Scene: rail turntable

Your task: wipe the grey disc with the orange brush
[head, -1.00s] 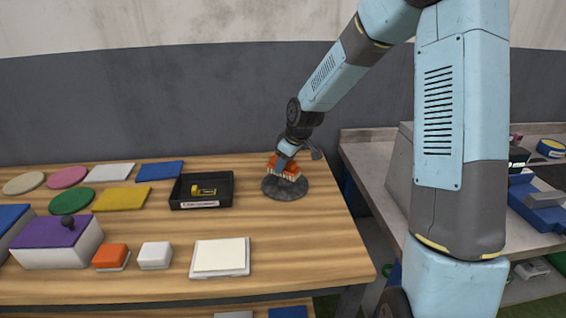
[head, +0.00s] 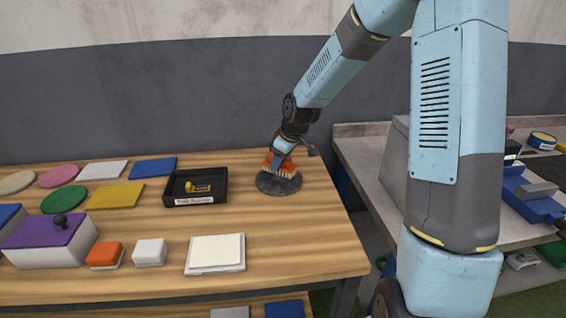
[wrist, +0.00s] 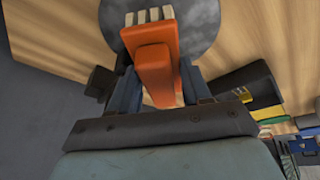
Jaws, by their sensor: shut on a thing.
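The grey disc (head: 280,189) lies flat near the back right of the wooden table. My gripper (head: 282,153) is shut on the orange brush (head: 280,166) and holds it over the disc, with the pale bristles pointing down. The bristles appear to meet the disc's top, but exact contact is hard to see. In the wrist view, the orange handle (wrist: 155,72) sits between my two dark fingers. Pale bristles show at the brush's far end against the mottled grey disc (wrist: 195,22). Part of the disc is hidden by the brush.
A black tray (head: 195,201) with a small yellow item stands left of the disc. A white slab (head: 215,253), a white block (head: 150,252), an orange block (head: 104,255) and a purple-topped box (head: 48,243) lie nearer. A grey bench (head: 365,150) stands right, across a gap.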

